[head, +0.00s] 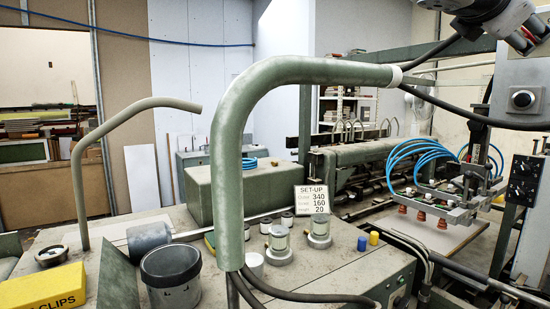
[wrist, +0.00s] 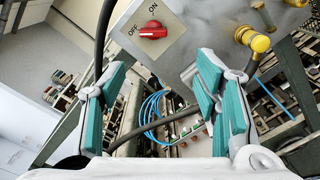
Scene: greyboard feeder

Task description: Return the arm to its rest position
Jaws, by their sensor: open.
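My gripper (wrist: 160,100) is open and empty in the wrist view, with its teal-padded fingers spread apart to the left and right. Beyond the fingers is a grey panel (wrist: 185,55) with a red rotary switch (wrist: 152,30) marked OFF and ON. The red handle lies roughly level in the picture, and the fingers are apart from it. In the head view only part of my arm and gripper (head: 530,36) shows at the top right corner, beside a grey box with a black round knob (head: 522,99).
A thick green pipe (head: 228,160) arches across the head view. The bench holds a dark cup (head: 171,278), a yellow clips box (head: 42,290) and a set-up sign (head: 312,199). Blue hoses (head: 405,152) and a suction head (head: 445,212) stand at right. A yellow fitting (wrist: 260,43) is near my right finger.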

